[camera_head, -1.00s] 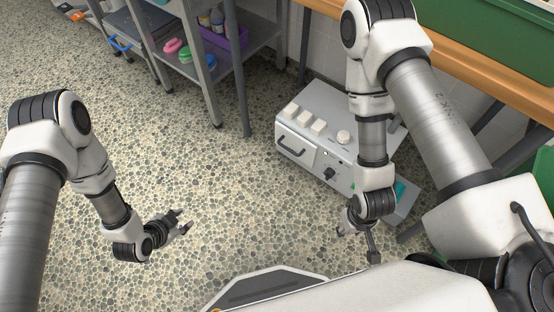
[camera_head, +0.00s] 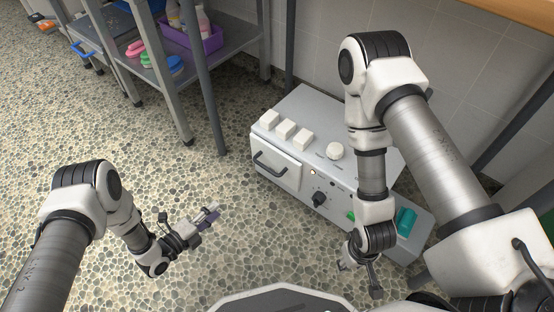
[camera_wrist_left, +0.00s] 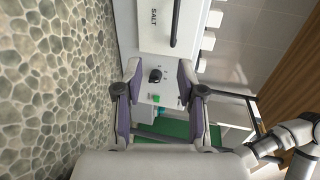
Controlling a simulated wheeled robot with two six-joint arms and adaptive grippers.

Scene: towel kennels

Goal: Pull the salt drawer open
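The salt drawer (camera_head: 277,166) is a white front with a dark bar handle (camera_head: 268,164), at the left end of a grey-white machine (camera_head: 325,128) on the floor. It looks shut. In the left wrist view the drawer front (camera_wrist_left: 155,28) carries the word SALT, and its handle (camera_wrist_left: 176,22) lies at the top. My left gripper (camera_head: 213,215) is open and empty, to the left of and below the drawer, apart from it. Its fingers (camera_wrist_left: 160,105) frame the machine's knob panel in the left wrist view. My right gripper (camera_head: 362,275) hangs in front of the machine's right part; its fingers look spread.
The machine has white blocks and a round cap on top, a black knob (camera_head: 319,199), and a teal item (camera_head: 405,221) at right. A metal shelf (camera_head: 205,60) with a purple bin (camera_head: 199,40) stands behind left. Pebbled floor (camera_head: 215,180) left of the drawer is clear.

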